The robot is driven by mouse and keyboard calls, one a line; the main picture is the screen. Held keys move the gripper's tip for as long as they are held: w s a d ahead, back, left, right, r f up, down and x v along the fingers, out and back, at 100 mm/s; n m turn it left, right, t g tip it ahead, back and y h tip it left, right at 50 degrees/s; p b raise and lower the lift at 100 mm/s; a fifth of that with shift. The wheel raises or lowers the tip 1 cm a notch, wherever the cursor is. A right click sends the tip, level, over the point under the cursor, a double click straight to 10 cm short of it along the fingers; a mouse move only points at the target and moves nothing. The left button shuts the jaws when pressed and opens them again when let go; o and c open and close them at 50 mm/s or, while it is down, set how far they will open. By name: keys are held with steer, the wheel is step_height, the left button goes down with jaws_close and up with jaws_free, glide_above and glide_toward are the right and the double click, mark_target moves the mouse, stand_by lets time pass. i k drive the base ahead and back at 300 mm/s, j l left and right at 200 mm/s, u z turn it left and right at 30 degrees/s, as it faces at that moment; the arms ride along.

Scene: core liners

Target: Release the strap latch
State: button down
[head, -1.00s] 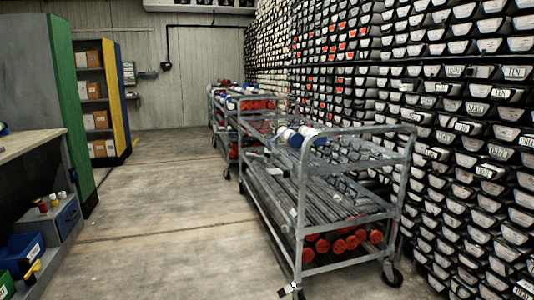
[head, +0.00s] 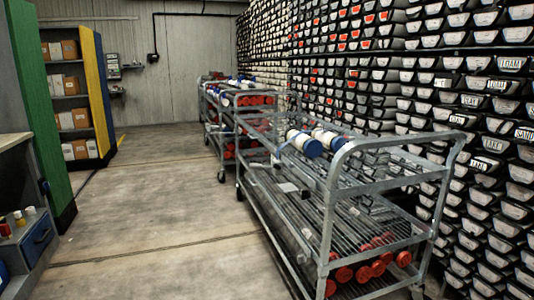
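A grey metal cart (head: 340,178) stands at the right of the head view. White cylinders with blue ends (head: 305,143) lie on its top shelf near the far end, with what looks like a blue strap beside them. Red-capped core liners (head: 362,268) lie on its lower shelf. A small pale tag or block (head: 287,187) shows at the cart's left side; I cannot tell whether it is a latch. No strap latch can be made out clearly. My gripper is not in view.
More carts (head: 236,110) stand behind in a row. Racks of black trays (head: 480,110) line the right wall. A green and yellow shelf unit (head: 92,95) and a bench (head: 14,150) stand on the left. The concrete floor (head: 150,200) between is clear.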

mark_target(276, 166)
steer(key=i+j, duration=0.25)
steer(key=i, duration=0.25)
steer(key=i+j, duration=0.25)
steer(key=i, duration=0.25)
steer(key=i+j, duration=0.25)
steer(key=i, duration=0.25)
steer(key=i+j, duration=0.25)
steer(key=i, duration=0.25)
steer(key=z, duration=0.05)
